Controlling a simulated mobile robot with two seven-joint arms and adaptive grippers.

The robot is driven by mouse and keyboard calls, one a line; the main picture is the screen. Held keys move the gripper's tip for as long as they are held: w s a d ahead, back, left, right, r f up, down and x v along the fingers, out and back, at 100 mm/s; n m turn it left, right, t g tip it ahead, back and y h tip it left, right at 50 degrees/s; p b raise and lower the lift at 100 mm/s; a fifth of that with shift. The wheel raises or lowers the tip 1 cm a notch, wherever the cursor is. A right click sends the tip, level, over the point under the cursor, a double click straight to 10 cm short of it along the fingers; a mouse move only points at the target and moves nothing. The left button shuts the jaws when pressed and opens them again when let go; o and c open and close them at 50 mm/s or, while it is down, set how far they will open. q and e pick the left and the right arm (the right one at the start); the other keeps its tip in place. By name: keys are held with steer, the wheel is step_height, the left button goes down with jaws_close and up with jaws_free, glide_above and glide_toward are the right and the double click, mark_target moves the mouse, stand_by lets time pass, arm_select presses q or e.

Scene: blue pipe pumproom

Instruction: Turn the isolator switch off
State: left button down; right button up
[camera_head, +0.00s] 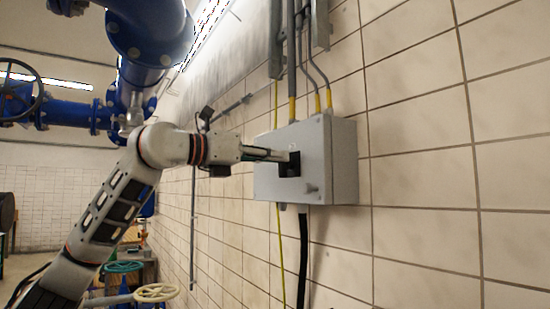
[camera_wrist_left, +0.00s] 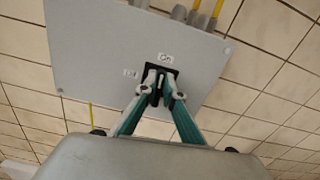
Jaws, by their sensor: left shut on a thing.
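The isolator is a grey box (camera_head: 325,150) on the tiled wall, with a black switch (camera_head: 293,170) on its front. My left gripper (camera_head: 284,156) reaches it from the left. In the left wrist view the grey front (camera_wrist_left: 100,50) carries a small label reading "On" above the black switch (camera_wrist_left: 173,73) and another, seemingly "Off", to its left. There the left gripper (camera_wrist_left: 160,92) has its fingertips closed around the switch handle. The fingertips hide most of the handle, so its exact angle is hard to tell. My right gripper is not in view.
Conduits with yellow ends (camera_head: 292,108) enter the box from above. A yellow-green cable (camera_head: 281,255) and a black hose (camera_head: 303,250) run below. Large blue pipes (camera_head: 150,35) and handwheels (camera_head: 156,292) stand at the left. The wall right of the box is bare.

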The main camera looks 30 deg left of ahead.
arm_select(q)
steer(key=n+b, duration=0.1)
steer(key=n, duration=0.4)
steer(key=a+f+n+b, duration=0.1)
steer(key=n, duration=0.5)
steer(key=n+b, duration=0.1)
steer(key=n, duration=0.4)
steer(key=shift+w+a+f, duration=0.2)
steer(key=shift+w, duration=0.05)
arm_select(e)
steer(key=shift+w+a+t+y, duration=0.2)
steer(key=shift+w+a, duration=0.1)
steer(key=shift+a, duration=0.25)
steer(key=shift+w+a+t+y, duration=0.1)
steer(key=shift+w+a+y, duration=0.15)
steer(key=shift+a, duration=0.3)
arm_select(q)
steer(key=shift+n, duration=0.4)
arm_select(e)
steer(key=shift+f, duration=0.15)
arm_select(q)
steer(key=c, duration=2.2)
jaws_free()
steer(key=shift+o, duration=0.2)
steer(key=shift+w, duration=0.1)
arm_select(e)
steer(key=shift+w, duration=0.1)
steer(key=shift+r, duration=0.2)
